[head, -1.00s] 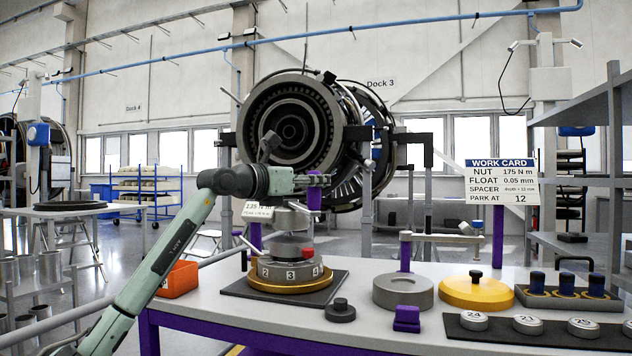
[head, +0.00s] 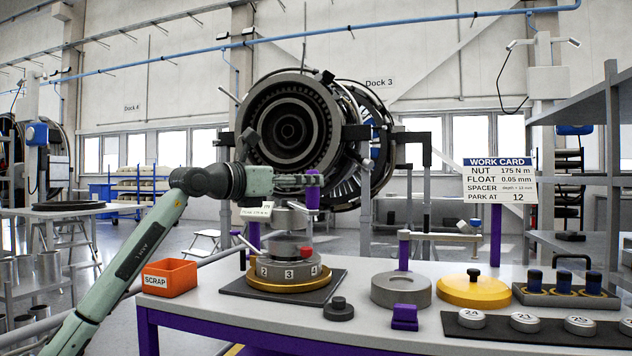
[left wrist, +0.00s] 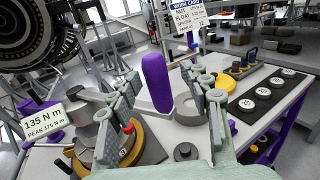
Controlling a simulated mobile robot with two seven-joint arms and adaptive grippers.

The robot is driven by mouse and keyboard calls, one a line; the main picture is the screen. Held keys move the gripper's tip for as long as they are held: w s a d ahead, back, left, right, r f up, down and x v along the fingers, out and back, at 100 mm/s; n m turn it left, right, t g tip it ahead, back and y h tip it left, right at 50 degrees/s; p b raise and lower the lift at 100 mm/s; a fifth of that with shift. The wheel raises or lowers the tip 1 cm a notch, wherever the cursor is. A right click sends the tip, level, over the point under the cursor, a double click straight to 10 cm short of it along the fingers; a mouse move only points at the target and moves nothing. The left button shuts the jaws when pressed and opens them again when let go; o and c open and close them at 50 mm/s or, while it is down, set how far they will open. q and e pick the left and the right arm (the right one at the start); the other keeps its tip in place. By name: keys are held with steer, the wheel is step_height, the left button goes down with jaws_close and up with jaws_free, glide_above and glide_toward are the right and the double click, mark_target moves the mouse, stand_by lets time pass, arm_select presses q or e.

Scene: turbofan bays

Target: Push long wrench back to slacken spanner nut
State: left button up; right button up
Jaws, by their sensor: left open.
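The long wrench's upright purple handle (head: 313,196) stands above the bench; it also shows in the left wrist view (left wrist: 156,82). My left gripper (head: 314,180) is open, its fingers on either side of the handle; the left wrist view (left wrist: 166,80) shows gaps on both sides. I cannot make out the spanner nut apart from this stack. A tag (left wrist: 62,118) reads 135 N m, peak 175 N m. My right gripper is not in view.
The work card (head: 500,180) gives nut 175 N m and park at 12. An orange scrap bin (head: 170,278) stands left of the stack. To the right are a grey ring (head: 400,290), a gold disc (head: 474,292) and a strip of numbered discs (head: 525,323). The engine (head: 290,125) is behind.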

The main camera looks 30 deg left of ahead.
arm_select(q)
steer(key=v, duration=0.7)
steer(key=shift+s, duration=0.2)
steer(key=shift+d, duration=0.1)
